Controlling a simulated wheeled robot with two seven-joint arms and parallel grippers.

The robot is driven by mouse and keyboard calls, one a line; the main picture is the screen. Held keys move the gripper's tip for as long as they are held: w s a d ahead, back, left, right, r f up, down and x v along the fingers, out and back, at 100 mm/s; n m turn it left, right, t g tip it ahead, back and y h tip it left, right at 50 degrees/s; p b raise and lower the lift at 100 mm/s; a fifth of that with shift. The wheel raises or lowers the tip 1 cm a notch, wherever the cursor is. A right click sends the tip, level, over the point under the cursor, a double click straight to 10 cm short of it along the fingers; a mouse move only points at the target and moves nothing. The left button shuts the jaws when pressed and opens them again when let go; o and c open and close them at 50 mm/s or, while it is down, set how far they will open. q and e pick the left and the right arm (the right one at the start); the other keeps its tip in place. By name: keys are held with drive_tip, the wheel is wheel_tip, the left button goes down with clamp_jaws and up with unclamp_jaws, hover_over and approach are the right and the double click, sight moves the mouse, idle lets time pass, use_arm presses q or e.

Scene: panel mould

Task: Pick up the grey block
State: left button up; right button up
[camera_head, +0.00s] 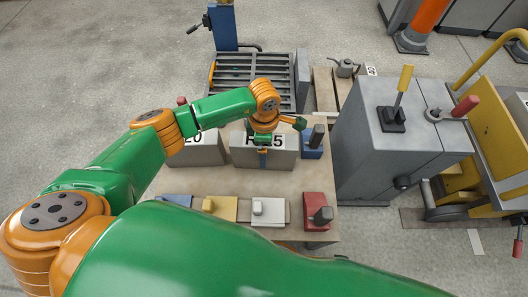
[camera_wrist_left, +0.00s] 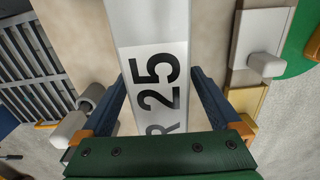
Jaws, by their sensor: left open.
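The grey block (camera_head: 284,158) bears a white label reading "R25", partly hidden in the head view, and stands on the tan table. My left gripper (camera_head: 263,158) is over its middle, pointing down. In the left wrist view the grey block (camera_wrist_left: 150,25) runs lengthwise between the two blue fingers of the left gripper (camera_wrist_left: 160,95). The fingers are apart, one on each side, and the gripper is open and holds nothing. I cannot tell how far down the block's sides they reach. My right gripper is not in view.
Another grey block (camera_head: 196,154) stands left of it. A blue fixture (camera_head: 313,147) stands close on the right. Blue, yellow, white and red fixtures line the table's front edge, including the white one (camera_head: 268,214). A grey cabinet (camera_head: 385,135) stands right; a slatted rack (camera_head: 252,82) lies behind.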

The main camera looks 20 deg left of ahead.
use_arm(q)
drive_tip(key=shift+r, duration=0.1)
clamp_jaws()
idle(0.3)
